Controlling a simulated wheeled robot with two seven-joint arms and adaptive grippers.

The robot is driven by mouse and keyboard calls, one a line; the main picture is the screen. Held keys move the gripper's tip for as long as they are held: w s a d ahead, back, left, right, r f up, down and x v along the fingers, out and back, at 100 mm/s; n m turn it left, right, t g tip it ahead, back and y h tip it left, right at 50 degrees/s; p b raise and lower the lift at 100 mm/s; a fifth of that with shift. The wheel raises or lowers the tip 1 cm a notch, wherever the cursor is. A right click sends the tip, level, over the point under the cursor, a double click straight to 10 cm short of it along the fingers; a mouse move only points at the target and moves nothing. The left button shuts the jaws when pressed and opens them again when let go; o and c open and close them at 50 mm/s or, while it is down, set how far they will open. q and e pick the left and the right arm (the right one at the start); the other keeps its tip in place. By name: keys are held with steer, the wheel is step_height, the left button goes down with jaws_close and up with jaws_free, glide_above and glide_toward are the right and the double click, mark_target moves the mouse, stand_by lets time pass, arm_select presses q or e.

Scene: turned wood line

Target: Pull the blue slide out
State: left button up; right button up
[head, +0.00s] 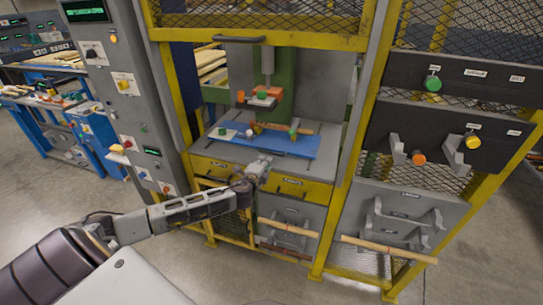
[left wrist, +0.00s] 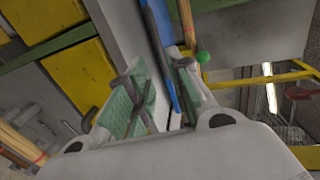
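The blue slide (head: 290,147) is a flat plate lying on the grey bed inside the yellow-framed press cabinet. My left gripper (head: 261,165) is at the front edge of the bed, just in front of the slide. In the left wrist view the slide (left wrist: 163,28) shows edge-on as a narrow blue strip, reaching toward the gap between the fingers. My left gripper (left wrist: 158,88) has its green-padded fingers apart. Whether either finger touches the slide cannot be told. My right gripper is not in view.
A wooden piece and a green knob (head: 293,133) sit on the slide, under an orange-and-grey press head (head: 265,97). Yellow posts flank the opening. A control column (head: 122,85) stands left. A long wooden rod (head: 385,248) lies across the lower front right.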

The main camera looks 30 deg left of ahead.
mark_target(272, 154)
arm_select(q)
steer(key=shift+x, duration=4.15)
steer(key=shift+w+a+f, duration=0.1)
steer(key=shift+w+f, duration=0.05)
steer(key=shift+w, duration=0.45)
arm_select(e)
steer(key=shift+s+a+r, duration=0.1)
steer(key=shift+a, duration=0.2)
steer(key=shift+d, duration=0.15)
arm_select(q)
jaws_close()
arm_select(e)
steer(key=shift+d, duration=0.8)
